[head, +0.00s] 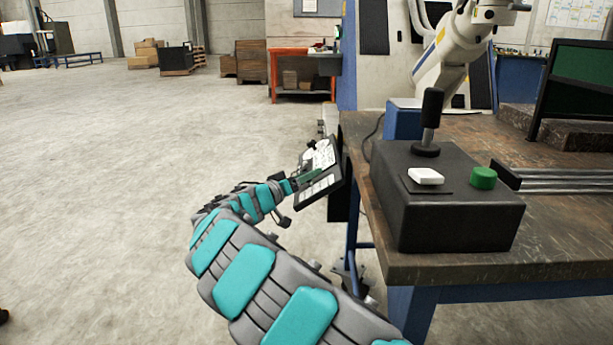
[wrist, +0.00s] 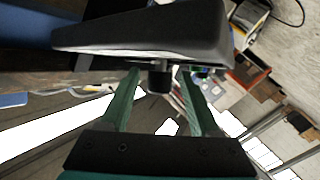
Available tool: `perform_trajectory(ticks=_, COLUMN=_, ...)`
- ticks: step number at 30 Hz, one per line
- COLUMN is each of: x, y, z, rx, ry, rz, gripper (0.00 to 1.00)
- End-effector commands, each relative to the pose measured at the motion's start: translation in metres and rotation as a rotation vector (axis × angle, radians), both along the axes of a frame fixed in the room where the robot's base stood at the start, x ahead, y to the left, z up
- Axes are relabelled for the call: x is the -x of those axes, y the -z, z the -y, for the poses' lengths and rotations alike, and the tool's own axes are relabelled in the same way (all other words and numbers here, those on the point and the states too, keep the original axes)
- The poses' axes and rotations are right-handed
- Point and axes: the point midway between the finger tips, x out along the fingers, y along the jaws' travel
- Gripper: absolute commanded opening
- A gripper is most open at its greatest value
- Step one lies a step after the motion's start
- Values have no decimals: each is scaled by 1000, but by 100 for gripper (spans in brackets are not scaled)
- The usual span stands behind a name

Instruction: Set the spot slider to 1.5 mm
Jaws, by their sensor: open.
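A dark panel (head: 322,186) with white printed labels stands tilted beside the bench's left edge in the head view. My gripper (head: 305,179) is at its left face. The wrist view shows the panel (wrist: 140,38) close up and edge-on across the top. A short black knob (wrist: 159,79) sticks out from it. My gripper (wrist: 160,74) is open, with its two green fingers on either side of the knob and gaps visible on both sides. I cannot tell whether this knob is the spot slider. The scale and its reading are too small or hidden.
A wooden bench (head: 560,262) on the right carries a black control box (head: 455,215) with a joystick (head: 431,115), a white button (head: 425,176) and a green button (head: 483,178). A white machine arm (head: 450,62) stands behind. The floor (head: 110,190) at left is clear.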

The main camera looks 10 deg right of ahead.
Motion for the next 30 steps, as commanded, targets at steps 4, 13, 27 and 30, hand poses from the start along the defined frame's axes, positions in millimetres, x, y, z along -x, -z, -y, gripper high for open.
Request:
perform_trajectory(ticks=4, x=0, y=0, z=0, rx=0, ry=0, rz=0, gripper=63)
perform_trajectory(ticks=13, x=0, y=0, z=0, rx=0, ry=1, rz=0, gripper=29)
perform_trajectory(ticks=27, x=0, y=0, z=0, rx=0, ry=1, rz=0, gripper=0)
perform_trajectory(ticks=30, x=0, y=0, z=0, rx=0, ry=1, rz=0, gripper=0)
